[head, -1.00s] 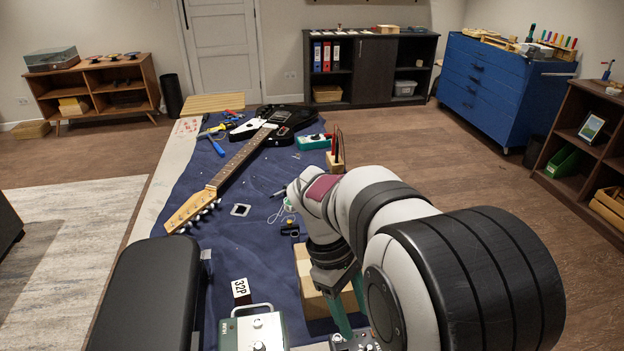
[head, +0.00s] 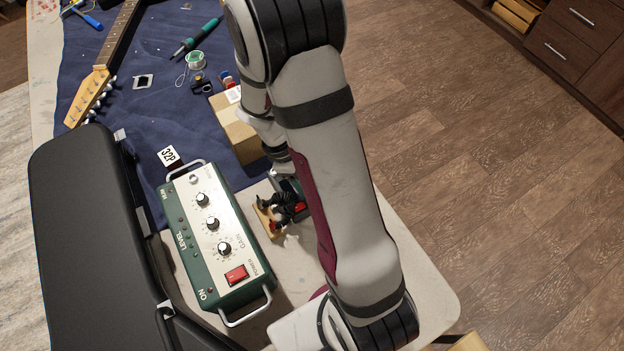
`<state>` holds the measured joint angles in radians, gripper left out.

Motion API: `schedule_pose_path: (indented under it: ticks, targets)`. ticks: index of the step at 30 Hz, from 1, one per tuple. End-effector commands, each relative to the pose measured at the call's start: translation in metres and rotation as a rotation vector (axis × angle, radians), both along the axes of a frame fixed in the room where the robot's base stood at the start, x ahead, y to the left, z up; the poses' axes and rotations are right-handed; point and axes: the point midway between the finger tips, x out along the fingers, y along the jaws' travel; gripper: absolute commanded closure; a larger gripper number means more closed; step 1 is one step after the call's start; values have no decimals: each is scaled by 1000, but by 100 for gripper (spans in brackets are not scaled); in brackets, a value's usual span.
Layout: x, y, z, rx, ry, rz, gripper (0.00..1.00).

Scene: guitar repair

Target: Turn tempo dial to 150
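I cannot make out a dial marked tempo. My gripper (head: 288,190) points down at this small item, mostly behind my arm. I cannot see its fingertips clearly, nor whether they touch anything.
A black case (head: 85,230) lies left of the green box. A "32P" tag (head: 168,156), a guitar headstock (head: 90,97) and a soldering iron (head: 197,36) lie farther back on the blue cloth (head: 140,110). The table's right front corner is bare.

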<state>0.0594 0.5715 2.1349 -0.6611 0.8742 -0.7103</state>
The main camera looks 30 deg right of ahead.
Motion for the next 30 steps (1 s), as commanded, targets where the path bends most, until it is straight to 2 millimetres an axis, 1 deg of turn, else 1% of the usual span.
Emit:
schedule_pose_path:
  ticks: [8, 11, 15, 17, 18, 30]
  targets:
    - [-1, -1, -2, 0, 0, 0, 45]
    - [-1, 0, -2, 0, 0, 0, 61]
    - [-1, 0, -2, 0, 0, 0, 86]
    - [-1, 0, -2, 0, 0, 0, 97]
    - [-1, 0, -2, 0, 0, 0, 100]
    - [0, -1, -1, 0, 0, -29, 100]
